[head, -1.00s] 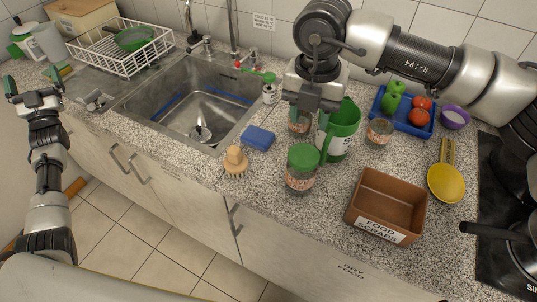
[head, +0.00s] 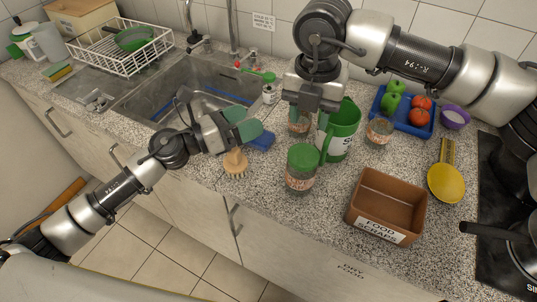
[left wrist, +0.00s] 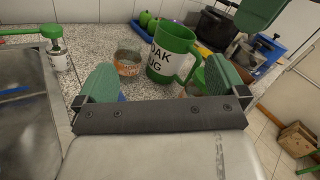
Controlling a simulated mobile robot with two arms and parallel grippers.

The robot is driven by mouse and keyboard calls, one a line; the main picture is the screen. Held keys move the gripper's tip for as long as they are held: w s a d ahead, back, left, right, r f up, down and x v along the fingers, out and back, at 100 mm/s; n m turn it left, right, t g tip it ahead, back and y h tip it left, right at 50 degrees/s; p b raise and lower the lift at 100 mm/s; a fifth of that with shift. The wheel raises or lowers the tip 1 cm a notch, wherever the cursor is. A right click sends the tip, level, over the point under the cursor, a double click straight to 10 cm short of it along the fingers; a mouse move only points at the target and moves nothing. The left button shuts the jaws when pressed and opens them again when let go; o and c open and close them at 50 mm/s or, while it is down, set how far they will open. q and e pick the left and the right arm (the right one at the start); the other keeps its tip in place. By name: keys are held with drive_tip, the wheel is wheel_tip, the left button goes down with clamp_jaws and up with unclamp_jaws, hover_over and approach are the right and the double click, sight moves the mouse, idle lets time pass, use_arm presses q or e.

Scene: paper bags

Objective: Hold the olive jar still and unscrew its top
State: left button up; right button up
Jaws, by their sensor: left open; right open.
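The olive jar, a glass jar with a green lid (head: 301,170), stands upright on the granite counter in the head view, lid on. Its label is too small to read. My left gripper (head: 250,124) is open and empty, up and to the left of the jar in the picture and not touching it. Its two green fingers frame the left wrist view, where I cannot clearly make out the jar. My right gripper (head: 307,112) is open and points down; in the head view it appears behind the jar, over another glass jar.
A green mug (head: 341,130) stands close behind the olive jar. Glass jars (head: 299,123) and (head: 379,133) stand farther back. A wooden brush (head: 235,163) and blue sponge (head: 264,141) lie left. A brown box (head: 387,202) sits right. The counter just before the jar is clear.

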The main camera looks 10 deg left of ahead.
use_arm(q)
drive_tip(key=s+d+f+m+g, duration=0.2)
drive_tip(key=s+d+m+g, duration=0.1)
drive_tip(key=s+d+m, duration=0.35)
approach(296, 172)
drive_tip(key=shift+h, duration=0.4)
drive_tip(key=w+d+f, duration=0.1)
drive_tip(key=w+f, duration=0.1)
drive_tip(key=w+d+f, duration=0.2)
drive_tip(key=x, duration=0.6)
drive_tip(key=shift+w+d+f, duration=0.1)
drive_tip(key=shift+w+d, duration=0.15)
drive_tip(key=shift+d, duration=0.05)
drive_tip(key=shift+w+d, duration=0.15)
drive_tip(key=shift+d, duration=0.25)
